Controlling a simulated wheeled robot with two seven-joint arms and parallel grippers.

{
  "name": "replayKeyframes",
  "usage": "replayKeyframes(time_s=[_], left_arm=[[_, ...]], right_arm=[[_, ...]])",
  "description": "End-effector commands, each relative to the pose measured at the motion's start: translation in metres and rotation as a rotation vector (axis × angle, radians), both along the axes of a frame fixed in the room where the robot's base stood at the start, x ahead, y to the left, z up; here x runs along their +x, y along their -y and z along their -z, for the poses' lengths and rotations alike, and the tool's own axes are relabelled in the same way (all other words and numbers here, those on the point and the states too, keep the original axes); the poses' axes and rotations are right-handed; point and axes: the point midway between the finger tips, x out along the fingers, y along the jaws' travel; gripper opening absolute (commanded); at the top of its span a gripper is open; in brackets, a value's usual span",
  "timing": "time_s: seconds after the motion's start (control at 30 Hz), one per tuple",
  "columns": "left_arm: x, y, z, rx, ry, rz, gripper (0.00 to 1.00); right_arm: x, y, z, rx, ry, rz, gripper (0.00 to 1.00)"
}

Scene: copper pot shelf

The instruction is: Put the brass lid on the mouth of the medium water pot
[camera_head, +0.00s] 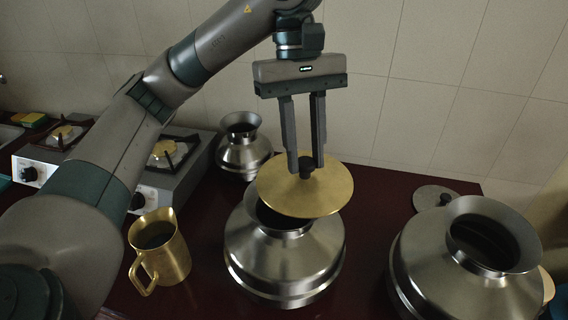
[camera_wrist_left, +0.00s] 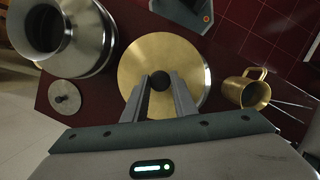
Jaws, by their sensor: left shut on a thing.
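The brass lid (camera_head: 325,193) is a flat round disc with a dark knob. My left gripper (camera_head: 305,170) is shut on the knob and holds the lid above the medium water pot (camera_head: 285,258), a steel pot in the middle of the counter. The lid looks slightly tilted and covers the right part of the pot's mouth in the head view; the left part of the dark opening shows. My right gripper is not in view.
A larger steel pot (camera_head: 470,262) stands at the right, with a small grey lid (camera_head: 434,197) behind it. A small steel pot (camera_head: 243,150) stands behind. A brass pitcher (camera_head: 160,250) is at the left, near the stove (camera_head: 180,185). Dark red counter (camera_head: 375,190) shows between the pots.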

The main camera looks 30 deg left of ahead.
Motion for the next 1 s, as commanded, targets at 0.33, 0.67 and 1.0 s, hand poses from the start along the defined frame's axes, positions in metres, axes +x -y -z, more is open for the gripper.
replayKeyframes(time_s=[0.33,0.67,1.0], left_arm=[[0.007,-0.042,0.024,0.001,-0.001,0.000,0.00],[0.008,-0.042,0.026,0.000,0.000,0.001,0.00],[0.007,-0.043,0.055,0.001,-0.004,-0.001,0.00]], right_arm=[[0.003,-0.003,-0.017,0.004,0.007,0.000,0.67],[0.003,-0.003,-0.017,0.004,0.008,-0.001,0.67],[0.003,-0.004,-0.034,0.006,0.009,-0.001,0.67]])
